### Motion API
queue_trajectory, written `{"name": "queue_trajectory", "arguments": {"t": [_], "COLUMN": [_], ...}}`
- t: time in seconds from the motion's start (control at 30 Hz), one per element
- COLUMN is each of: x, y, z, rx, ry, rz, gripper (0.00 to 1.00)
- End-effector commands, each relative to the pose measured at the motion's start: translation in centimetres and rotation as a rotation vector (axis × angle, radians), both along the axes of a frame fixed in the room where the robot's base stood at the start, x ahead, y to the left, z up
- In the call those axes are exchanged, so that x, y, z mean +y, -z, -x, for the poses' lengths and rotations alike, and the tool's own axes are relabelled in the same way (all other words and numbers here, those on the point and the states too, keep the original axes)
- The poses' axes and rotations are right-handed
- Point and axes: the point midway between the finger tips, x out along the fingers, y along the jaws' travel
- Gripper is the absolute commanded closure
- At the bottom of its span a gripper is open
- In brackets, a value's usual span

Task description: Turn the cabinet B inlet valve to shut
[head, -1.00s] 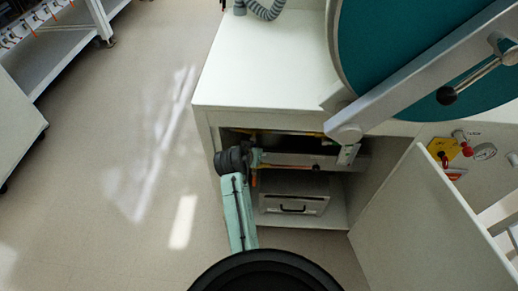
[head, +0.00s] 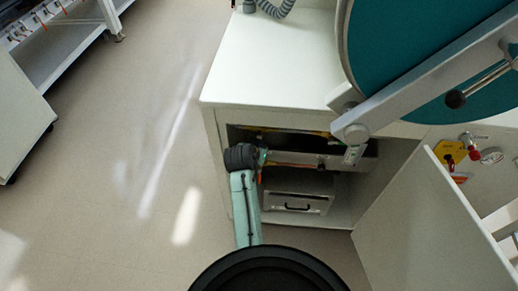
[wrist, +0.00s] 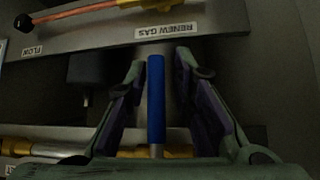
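A blue valve handle (wrist: 156,100) on a metal stem stands between the two fingers of my gripper (wrist: 160,62) in the wrist view. The fingers are open, with a gap visible on each side of the handle. Any label naming this valve as the cabinet B inlet is not visible. In the head view my arm reaches into the open cabinet (head: 222,185) under the white worktop. The fingers and the blue handle cannot be made out there.
A panel label reading "RENEW GAS" (wrist: 192,25) lies beyond the fingers, below an orange rod (wrist: 75,14) with a black end. Yellow pipework (wrist: 50,150) runs behind. The open cabinet door (head: 425,225) stands right of my arm. A drawer box (head: 295,203) sits inside.

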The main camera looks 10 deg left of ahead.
Motion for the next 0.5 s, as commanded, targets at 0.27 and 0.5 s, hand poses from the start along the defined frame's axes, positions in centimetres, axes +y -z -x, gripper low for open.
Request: {"name": "queue_trajectory", "arguments": {"t": [0.27,0.5], "x": [-0.14,-0.03], "y": [-0.05,-0.73], "z": [-0.04,0.56], "rx": [-0.002,-0.002], "ry": [0.002,0.002], "rz": [0.001,0.003], "gripper": [0.68,0.68]}}
